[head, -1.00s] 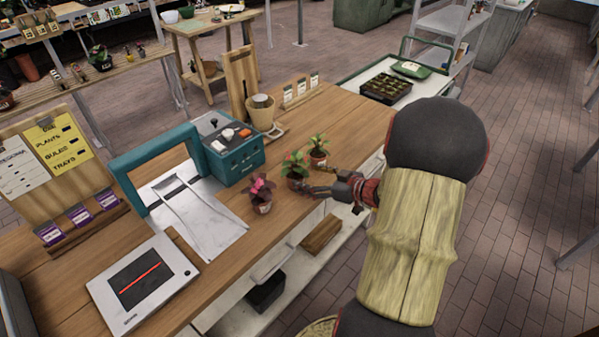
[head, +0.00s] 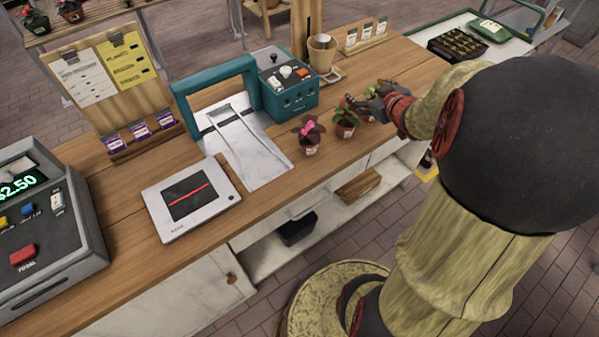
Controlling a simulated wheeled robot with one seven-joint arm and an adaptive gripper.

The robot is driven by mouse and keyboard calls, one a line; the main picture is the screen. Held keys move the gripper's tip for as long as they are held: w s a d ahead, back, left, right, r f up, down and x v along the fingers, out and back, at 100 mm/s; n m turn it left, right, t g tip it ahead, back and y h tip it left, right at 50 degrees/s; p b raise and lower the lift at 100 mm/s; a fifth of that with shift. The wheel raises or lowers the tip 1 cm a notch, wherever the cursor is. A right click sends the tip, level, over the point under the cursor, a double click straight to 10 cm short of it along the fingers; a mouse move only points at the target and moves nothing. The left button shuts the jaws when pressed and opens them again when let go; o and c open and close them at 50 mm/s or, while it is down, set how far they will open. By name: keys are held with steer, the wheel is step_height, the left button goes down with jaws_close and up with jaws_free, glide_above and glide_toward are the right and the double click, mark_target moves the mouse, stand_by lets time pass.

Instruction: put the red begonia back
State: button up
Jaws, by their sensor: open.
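Three small potted plants stand in a row near the front edge of the wooden counter. The nearest has dark leaves and a magenta-pink flower (head: 309,131). The middle one is a green-leaved plant in a terracotta pot (head: 345,130). The farthest pot (head: 366,117) is mostly hidden behind my gripper. My gripper (head: 364,101) is open, over or beside the middle and farthest plants; I cannot tell whether it touches either. Flower colour on these two is too covered to make out, so I cannot tell which is the red begonia.
A teal machine (head: 290,85), a flat scanner (head: 190,199) and a cash register (head: 45,235) stand on the counter. A beige pot (head: 322,52) stands behind. More potted plants (head: 70,10) sit on a rack at upper left.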

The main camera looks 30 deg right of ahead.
steer(key=s+a+r+m+g+h, duration=0.25)
steer(key=a+r, duration=0.55)
steer(key=a, duration=0.4)
steer(key=s+a+f+g+y, duration=0.1)
steer(key=s+a+g+y, duration=0.1)
steer(key=s+a, duration=0.5)
steer(key=s+a+n+g+y, duration=0.1)
steer(key=s+a+y, duration=0.3)
steer(key=s+a, duration=0.4)
steer(key=a, duration=0.7)
steer(key=shift+s+f+g, duration=0.3)
steer(key=shift+f+g, duration=0.05)
steer(key=shift+f, duration=0.05)
steer(key=shift+n, duration=0.25)
steer(key=shift+c, duration=1)
